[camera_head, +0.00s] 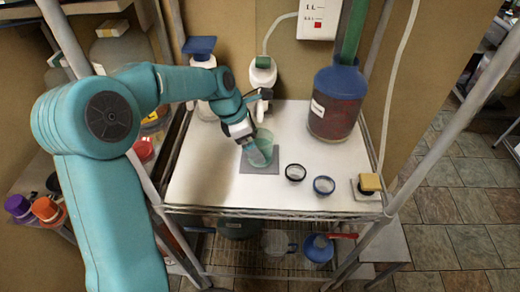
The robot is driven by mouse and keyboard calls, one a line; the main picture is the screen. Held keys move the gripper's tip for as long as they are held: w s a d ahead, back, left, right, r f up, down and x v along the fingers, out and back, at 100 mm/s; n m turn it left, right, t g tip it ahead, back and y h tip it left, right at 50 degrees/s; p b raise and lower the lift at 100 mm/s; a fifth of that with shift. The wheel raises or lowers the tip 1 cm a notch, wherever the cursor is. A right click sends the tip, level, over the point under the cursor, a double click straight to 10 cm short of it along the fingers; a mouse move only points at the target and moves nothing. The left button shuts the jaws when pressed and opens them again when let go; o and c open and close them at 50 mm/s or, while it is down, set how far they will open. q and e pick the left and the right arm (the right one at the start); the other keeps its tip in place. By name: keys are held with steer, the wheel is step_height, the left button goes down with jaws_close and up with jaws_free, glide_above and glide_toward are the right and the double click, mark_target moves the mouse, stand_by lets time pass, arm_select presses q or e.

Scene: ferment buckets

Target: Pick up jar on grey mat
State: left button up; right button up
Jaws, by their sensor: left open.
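A small translucent green jar (262,155) stands on the grey mat (259,169), on the white top of the wire rack. My left gripper (252,139) reaches down to the jar from the upper left. It is open, with its fingers at the jar's upper part, and it hides part of the jar. I cannot tell whether the fingers touch the jar. My right gripper is not in view.
White bottles (262,75) stand at the back. The front left of the top is clear.

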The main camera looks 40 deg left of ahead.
arm_select(q)
steer(key=shift+r, duration=0.1)
steer(key=c, duration=1.4)
